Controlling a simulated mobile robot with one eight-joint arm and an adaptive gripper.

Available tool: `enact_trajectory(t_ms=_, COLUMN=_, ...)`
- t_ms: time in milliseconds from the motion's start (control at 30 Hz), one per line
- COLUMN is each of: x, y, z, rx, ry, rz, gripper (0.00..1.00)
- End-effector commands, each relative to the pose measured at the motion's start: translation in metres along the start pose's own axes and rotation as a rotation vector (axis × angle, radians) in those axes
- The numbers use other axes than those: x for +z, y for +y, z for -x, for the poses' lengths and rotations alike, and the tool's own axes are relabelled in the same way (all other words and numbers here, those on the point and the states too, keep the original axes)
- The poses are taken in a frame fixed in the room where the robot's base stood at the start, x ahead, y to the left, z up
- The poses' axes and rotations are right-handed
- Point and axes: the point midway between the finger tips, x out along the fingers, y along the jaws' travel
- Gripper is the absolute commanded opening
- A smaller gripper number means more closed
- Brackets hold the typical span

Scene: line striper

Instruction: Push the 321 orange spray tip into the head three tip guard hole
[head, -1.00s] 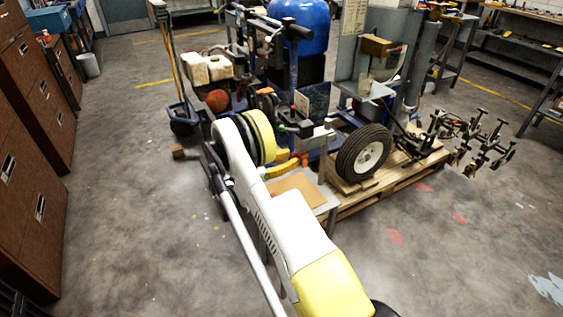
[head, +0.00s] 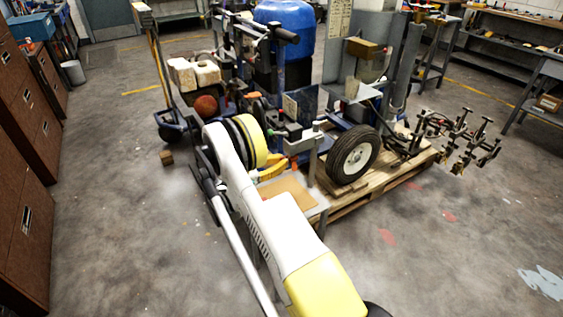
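The line striper (head: 301,113) stands on a wooden pallet in the middle of the head view, with a black-tyred wheel (head: 352,153) at its near right. Several metal spray-head assemblies on bars (head: 463,140) stick out at its right side. I cannot tell which is head three. Its tip guard and hole are too small to make out. I cannot pick out the 321 orange spray tip. My white and yellow arm reaches up from the bottom toward the striper's left side. My gripper is not visible; the arm's far end is hidden behind its own links and the striper's clutter.
Brown cabinets (head: 25,150) line the left wall and shelving (head: 500,55) the far right. Floor is open at lower right.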

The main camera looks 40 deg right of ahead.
Motion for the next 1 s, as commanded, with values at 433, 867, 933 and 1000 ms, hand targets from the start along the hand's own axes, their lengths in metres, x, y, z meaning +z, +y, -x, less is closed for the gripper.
enact_trajectory(t_ms=433, x=-0.0001, y=0.0, z=-0.0005, rx=-0.002, ry=-0.002, rz=-0.361, gripper=0.0)
enact_trajectory(t_ms=867, x=0.0, y=0.0, z=-0.001, rx=-0.003, ry=-0.004, rz=-0.804, gripper=0.0)
enact_trajectory(t_ms=933, x=0.0, y=0.0001, z=-0.001, rx=-0.003, ry=-0.004, rz=-0.803, gripper=0.0)
enact_trajectory(t_ms=1000, x=0.0, y=0.0, z=-0.001, rx=-0.003, ry=-0.004, rz=-0.805, gripper=0.0)
